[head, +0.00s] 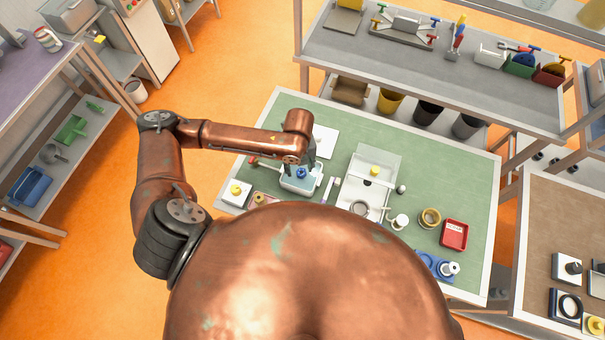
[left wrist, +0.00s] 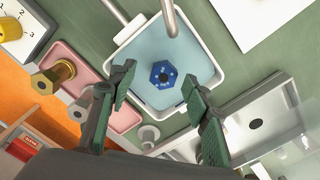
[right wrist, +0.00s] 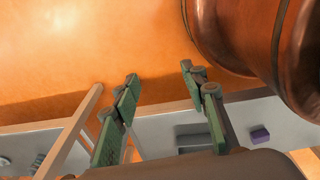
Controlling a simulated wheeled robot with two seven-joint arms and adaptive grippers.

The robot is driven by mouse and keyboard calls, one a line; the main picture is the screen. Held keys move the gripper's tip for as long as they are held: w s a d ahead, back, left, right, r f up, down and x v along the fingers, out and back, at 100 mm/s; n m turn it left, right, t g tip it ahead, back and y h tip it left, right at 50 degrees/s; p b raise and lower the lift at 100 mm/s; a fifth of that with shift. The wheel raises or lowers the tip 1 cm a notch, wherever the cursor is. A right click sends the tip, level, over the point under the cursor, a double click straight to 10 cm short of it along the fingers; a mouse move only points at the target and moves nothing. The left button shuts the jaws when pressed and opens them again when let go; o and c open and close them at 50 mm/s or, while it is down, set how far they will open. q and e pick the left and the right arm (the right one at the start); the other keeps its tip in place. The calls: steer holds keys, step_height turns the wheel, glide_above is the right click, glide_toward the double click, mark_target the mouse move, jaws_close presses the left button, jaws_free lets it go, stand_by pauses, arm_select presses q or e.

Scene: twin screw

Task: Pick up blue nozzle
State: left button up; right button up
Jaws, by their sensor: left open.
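The blue nozzle (head: 301,173) is a small blue knob-like piece on the light-blue floor of a white-rimmed tray (head: 287,186) on the green table. In the left wrist view the nozzle (left wrist: 163,75) shows a hexagonal top and lies just beyond the fingertips, near the middle between them. My left gripper (left wrist: 160,82) is open and empty, with its green-padded fingers on either side of the view. In the head view my left arm reaches over the tray and partly hides it. My right gripper (right wrist: 158,75) is open and empty over the orange floor, away from the table.
A pink tray (left wrist: 65,62) with a brass bolt (left wrist: 54,78) stands beside the blue-floored tray. A metal rod (left wrist: 170,18) rises at the tray's far edge. A clear-backed fixture (head: 372,168), a brass ring (head: 430,217) and a red bin (head: 454,235) stand to the right.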

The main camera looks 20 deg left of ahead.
mark_target(301, 172)
arm_select(q)
steer(key=f, duration=0.2)
steer(key=shift+w+d+f+p, duration=0.1)
steer(key=shift+d+f+p, duration=0.15)
steer(key=shift+f+p, duration=0.05)
step_height(301, 172, down, 2)
steer(key=shift+f, duration=0.1)
steer(key=c, duration=0.8)
jaws_close()
arm_select(e)
steer(key=shift+w+r, duration=0.4)
steer(key=shift+r, duration=0.05)
